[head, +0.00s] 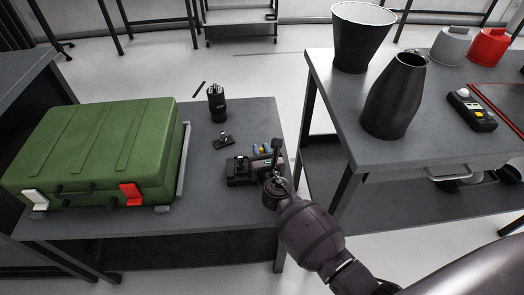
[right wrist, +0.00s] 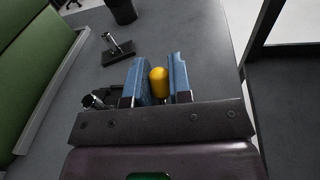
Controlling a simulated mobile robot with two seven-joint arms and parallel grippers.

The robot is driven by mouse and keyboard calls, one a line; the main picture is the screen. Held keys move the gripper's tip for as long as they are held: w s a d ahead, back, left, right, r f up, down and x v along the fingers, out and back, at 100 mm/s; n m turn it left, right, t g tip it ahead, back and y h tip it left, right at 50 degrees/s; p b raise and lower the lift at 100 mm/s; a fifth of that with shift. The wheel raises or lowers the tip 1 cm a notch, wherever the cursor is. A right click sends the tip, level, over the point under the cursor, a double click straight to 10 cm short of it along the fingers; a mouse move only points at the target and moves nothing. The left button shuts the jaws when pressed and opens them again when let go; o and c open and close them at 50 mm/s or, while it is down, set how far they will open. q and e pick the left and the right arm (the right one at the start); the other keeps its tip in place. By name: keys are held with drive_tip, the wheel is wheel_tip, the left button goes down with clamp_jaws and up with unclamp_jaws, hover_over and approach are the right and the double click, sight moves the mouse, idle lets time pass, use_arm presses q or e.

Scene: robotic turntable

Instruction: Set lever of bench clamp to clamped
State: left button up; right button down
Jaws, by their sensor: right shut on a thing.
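The bench clamp (head: 238,171) is a small dark device near the right edge of the low grey table. It also shows partly in the right wrist view (right wrist: 99,99), mostly hidden behind my gripper. The yellow rounded knob (right wrist: 158,83) of its lever stands between the blue finger pads of my right gripper (right wrist: 160,80). My right gripper (head: 262,149) is shut on this knob, at the right side of the clamp. The lever's shaft below the knob is hidden, so its angle cannot be told. My left gripper is not in view.
A green case (head: 95,150) fills the table's left part. A small dark fixture (head: 223,140) and a black holder (head: 216,103) stand behind the clamp. A second table (head: 400,150) at the right bears a dark vase (head: 395,98). A floor gap separates the tables.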

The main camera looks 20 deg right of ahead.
drive_tip(key=c, duration=1.1)
unclamp_jaws()
drive_tip(key=shift+w+f, duration=0.1)
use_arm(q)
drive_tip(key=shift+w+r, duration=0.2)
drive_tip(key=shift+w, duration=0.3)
use_arm(e)
drive_tip(key=shift+o, duration=0.3)
drive_tip(key=s, duration=0.3)
drive_tip(key=s+p, duration=0.1)
drive_tip(key=s, duration=0.2)
drive_tip(key=s+a+r, duration=0.1)
drive_tip(key=s, duration=0.2)
drive_tip(key=shift+r, duration=0.1)
drive_tip(key=shift+s+a+p, duration=0.15)
drive_tip(key=shift+s+p, duration=0.15)
drive_tip(key=shift+s, duration=0.5)
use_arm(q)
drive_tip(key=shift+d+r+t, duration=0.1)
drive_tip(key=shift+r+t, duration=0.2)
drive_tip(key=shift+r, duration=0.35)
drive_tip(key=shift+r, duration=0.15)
